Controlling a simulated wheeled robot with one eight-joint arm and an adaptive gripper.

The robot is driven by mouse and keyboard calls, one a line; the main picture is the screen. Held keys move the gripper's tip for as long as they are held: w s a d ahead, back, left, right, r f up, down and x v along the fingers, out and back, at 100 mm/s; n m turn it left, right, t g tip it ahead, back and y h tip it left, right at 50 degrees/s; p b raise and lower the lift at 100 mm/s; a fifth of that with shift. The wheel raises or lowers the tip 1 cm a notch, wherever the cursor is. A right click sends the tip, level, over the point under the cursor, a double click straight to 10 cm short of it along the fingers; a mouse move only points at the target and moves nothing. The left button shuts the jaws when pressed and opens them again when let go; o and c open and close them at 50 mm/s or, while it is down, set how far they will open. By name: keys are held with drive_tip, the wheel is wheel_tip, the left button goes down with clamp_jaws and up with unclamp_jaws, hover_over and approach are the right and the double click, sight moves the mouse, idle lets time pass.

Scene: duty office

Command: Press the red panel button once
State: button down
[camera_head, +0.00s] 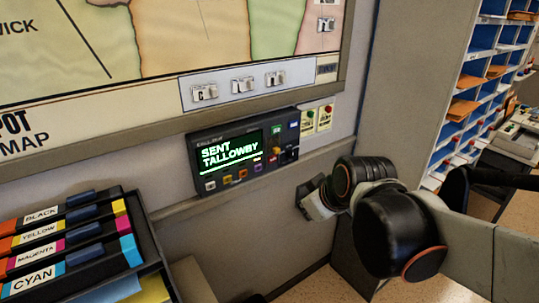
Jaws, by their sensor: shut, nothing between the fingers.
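A dark call panel (245,148) is fixed to the wall below the map. Its lit screen (231,153) reads "SENT" and "TALLOWAY" in pale green letters. A row of small coloured buttons runs under the screen, with more at its right side. The red panel button (273,163) appears to be at the right of the lower row; it is small in this view. My gripper (308,198) is shut and empty. It is to the right of and below the panel in the picture, apart from the red button. My arm comes in from the right.
A rack of labelled colour cartridges (72,240) stands at the lower left. A wall map (160,60) hangs above the panel. Small cards (317,120) with a green and a red dot sit right of the panel. Blue pigeonholes (485,70) stand at the right.

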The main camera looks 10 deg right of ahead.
sight(273, 159)
drive_tip(key=w+d+f+n+p, duration=0.1)
drive_tip(key=w+n, duration=0.2)
drive_tip(key=w, duration=0.3)
drive_tip(key=w+d+f+n+p, duration=0.2)
drive_tip(key=w+n, duration=0.1)
drive_tip(key=w, duration=0.3)
drive_tip(key=w+d+f+n+t+y+p, duration=0.1)
drive_tip(key=w+d+n, duration=0.1)
drive_tip(key=w, duration=0.3)
drive_tip(key=shift+w+f+n+p, duration=0.4)
drive_tip(key=shift+n, duration=0.1)
drive_tip(key=shift+w, duration=0.1)
drive_tip(key=w+a, duration=0.3)
drive_tip(key=w, duration=0.5)
drive_tip(key=shift+a, duration=0.15)
drive_tip(key=shift+w, duration=0.1)
idle(0.8)
drive_tip(key=shift+w+a, duration=0.15)
drive_tip(key=shift+w, duration=0.15)
